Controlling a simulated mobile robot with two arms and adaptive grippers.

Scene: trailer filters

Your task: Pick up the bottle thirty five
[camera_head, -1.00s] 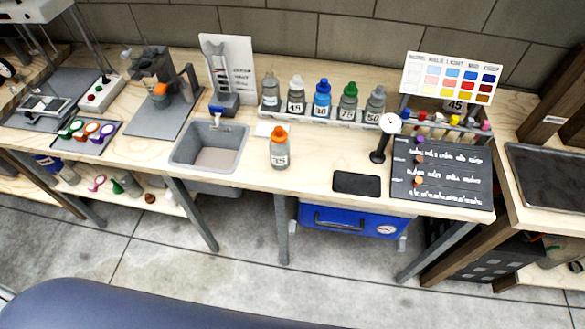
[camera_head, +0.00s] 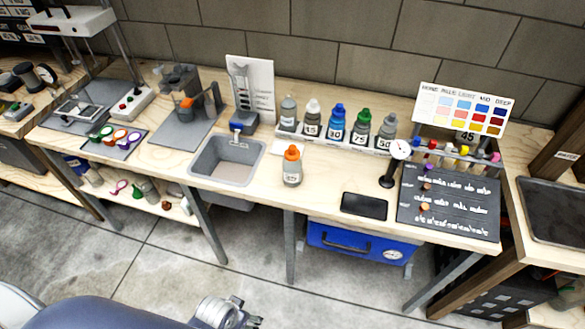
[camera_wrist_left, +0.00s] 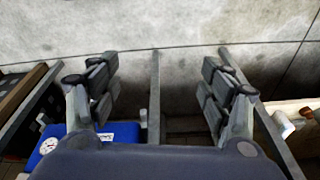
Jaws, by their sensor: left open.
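The bottle thirty five (camera_head: 292,170) is grey with an orange cap. It stands upright near the front of the wooden table, just right of the sink; its label is too small to read surely. My left arm comes in along the bottom of the head view, and its metal wrist end shows at the bottom edge, well below and in front of the table. In the left wrist view my left gripper (camera_wrist_left: 160,90) is open, with its two fingers wide apart and nothing between them. The bottle is not in the left wrist view. My right gripper is in neither view.
A rack (camera_head: 330,140) with several numbered bottles stands behind. The sink (camera_head: 228,160) is left of the bottle; a black pad (camera_head: 364,206) and a gauge on a stand (camera_head: 393,165) are right. A blue box (camera_head: 358,242), also in the left wrist view (camera_wrist_left: 122,132), sits below the tabletop.

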